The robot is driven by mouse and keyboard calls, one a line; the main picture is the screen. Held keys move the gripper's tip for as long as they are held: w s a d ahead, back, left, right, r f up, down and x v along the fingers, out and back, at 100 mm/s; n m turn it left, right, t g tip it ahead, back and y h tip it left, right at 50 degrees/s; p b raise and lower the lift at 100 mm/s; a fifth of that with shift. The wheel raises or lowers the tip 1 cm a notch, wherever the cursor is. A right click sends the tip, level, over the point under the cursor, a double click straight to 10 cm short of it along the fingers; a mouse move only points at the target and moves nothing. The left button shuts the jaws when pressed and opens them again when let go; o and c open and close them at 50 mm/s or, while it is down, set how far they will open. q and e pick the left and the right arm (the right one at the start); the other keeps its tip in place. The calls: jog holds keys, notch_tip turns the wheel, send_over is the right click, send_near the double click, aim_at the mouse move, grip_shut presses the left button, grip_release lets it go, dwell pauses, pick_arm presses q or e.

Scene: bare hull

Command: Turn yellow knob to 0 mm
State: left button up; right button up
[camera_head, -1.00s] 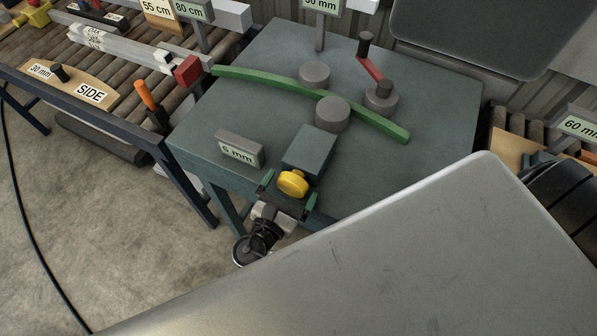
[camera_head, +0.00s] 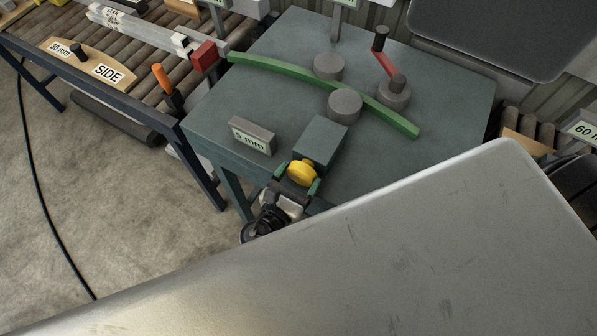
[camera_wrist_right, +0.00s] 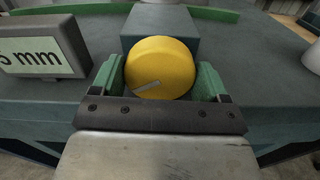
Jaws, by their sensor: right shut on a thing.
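The yellow knob (camera_head: 301,173) sits on the front of a grey-blue block (camera_head: 320,140) at the table's near edge. In the right wrist view the knob (camera_wrist_right: 160,68) fills the space between the green fingers, with a grey mark at its lower left, tilted. My right gripper (camera_head: 300,179) is shut on the knob, one finger on each side. A display (camera_head: 252,136) stands left of the block and reads "5 mm"; in the right wrist view its sign (camera_wrist_right: 40,52) is partly cut off. My left gripper is not in view.
A green curved bar (camera_head: 330,88) lies between grey rollers (camera_head: 344,104) on the table (camera_head: 230,100). A red crank (camera_head: 386,64) stands behind. A roller conveyor (camera_head: 130,70) is at left. A large pale metal surface covers the lower right.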

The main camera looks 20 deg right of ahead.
jog(key=shift+r+n+p, duration=0.3)
jog(key=shift+n+p, duration=0.55)
jog(key=shift+n, duration=0.15)
jog(key=shift+f+n, duration=0.25)
jog(key=shift+n, duration=0.05)
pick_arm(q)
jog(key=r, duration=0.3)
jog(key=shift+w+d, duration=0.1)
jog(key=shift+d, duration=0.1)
pick_arm(e)
jog(key=o, duration=0.9)
